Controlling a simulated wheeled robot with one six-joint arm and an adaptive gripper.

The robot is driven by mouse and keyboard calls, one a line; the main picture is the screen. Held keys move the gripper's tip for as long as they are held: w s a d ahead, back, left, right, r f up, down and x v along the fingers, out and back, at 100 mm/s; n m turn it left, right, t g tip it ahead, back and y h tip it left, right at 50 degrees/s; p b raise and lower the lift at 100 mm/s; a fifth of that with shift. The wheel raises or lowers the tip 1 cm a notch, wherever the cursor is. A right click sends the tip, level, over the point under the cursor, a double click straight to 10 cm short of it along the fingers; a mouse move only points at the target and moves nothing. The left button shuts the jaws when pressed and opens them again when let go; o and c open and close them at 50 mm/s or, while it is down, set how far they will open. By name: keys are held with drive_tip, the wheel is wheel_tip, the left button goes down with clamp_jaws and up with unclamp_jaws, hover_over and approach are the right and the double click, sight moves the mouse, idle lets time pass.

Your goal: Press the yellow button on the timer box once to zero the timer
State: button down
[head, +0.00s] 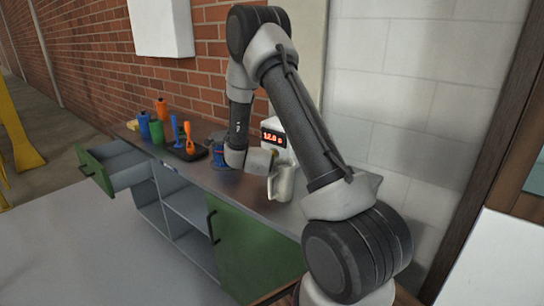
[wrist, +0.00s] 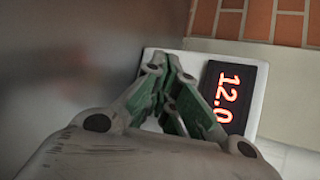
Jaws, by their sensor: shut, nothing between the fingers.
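The white timer box (head: 283,122) stands on the counter against the wall in the head view. Its dark display (head: 273,137) shows 12.0 in red digits. In the wrist view the box (wrist: 192,63) lies just beyond my fingers, with the display (wrist: 226,97) to their right. My gripper (wrist: 167,63) is shut and empty, its fingertips over the face of the box to the left of the display. I cannot tell whether they touch it. The yellow button cannot be made out in the wrist view; the fingers cover part of the box face. My arm hides part of the box in the head view.
A metal mug (head: 281,183) stands close below my wrist. A blue item (head: 218,152) is left of my wrist. Orange, green and blue rollers and bottles (head: 157,132) and a dark tray (head: 187,153) are farther left. A drawer (head: 128,170) stands open.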

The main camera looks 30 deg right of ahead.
drive_tip(key=shift+w+d, duration=0.25)
drive_tip(key=shift+d, duration=0.5)
idle(0.9)
drive_tip(key=shift+w+d, duration=0.15)
drive_tip(key=shift+d, duration=0.25)
drive_tip(key=shift+w+d, duration=0.1)
drive_tip(key=shift+d, duration=0.35)
idle(0.7)
drive_tip(key=shift+a, duration=0.1)
drive_tip(key=shift+s+a, duration=0.3)
drive_tip(key=shift+a, duration=0.4)
drive_tip(key=shift+a, duration=0.1)
drive_tip(key=shift+s+a, duration=0.3)
drive_tip(key=shift+a, duration=0.45)
drive_tip(key=shift+s+a, duration=0.25)
drive_tip(key=shift+a, duration=0.55)
drive_tip(key=shift+s+a, duration=0.3)
drive_tip(key=shift+a, duration=0.45)
